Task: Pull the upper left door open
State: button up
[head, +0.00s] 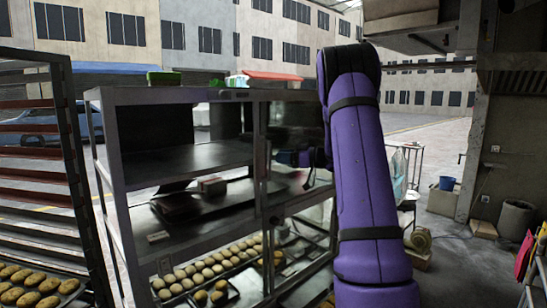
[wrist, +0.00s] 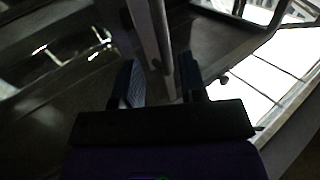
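The metal display cabinet (head: 150,97) stands in front of me with shelves behind an upright frame. A dark glassy panel (head: 288,128) shows in its upper right part. The upper left bay shows its shelves clearly, and I cannot tell whether clear glass covers it. My gripper (head: 303,158) is at the cabinet's front, right of the middle upright, mostly hidden by my purple arm. In the wrist view my gripper (wrist: 160,82) has its two dark fingers apart. A long metal bar (wrist: 160,38) lies between and just beyond the fingertips. Contact cannot be made out.
Trays of round buns (head: 205,268) fill the lower shelf. A rack with bread (head: 35,280) stands close on the left. A green box (head: 163,78) sits on the cabinet top.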

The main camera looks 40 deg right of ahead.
jog(key=v, duration=0.6)
jog(key=shift+s, duration=0.1)
dwell(0.4)
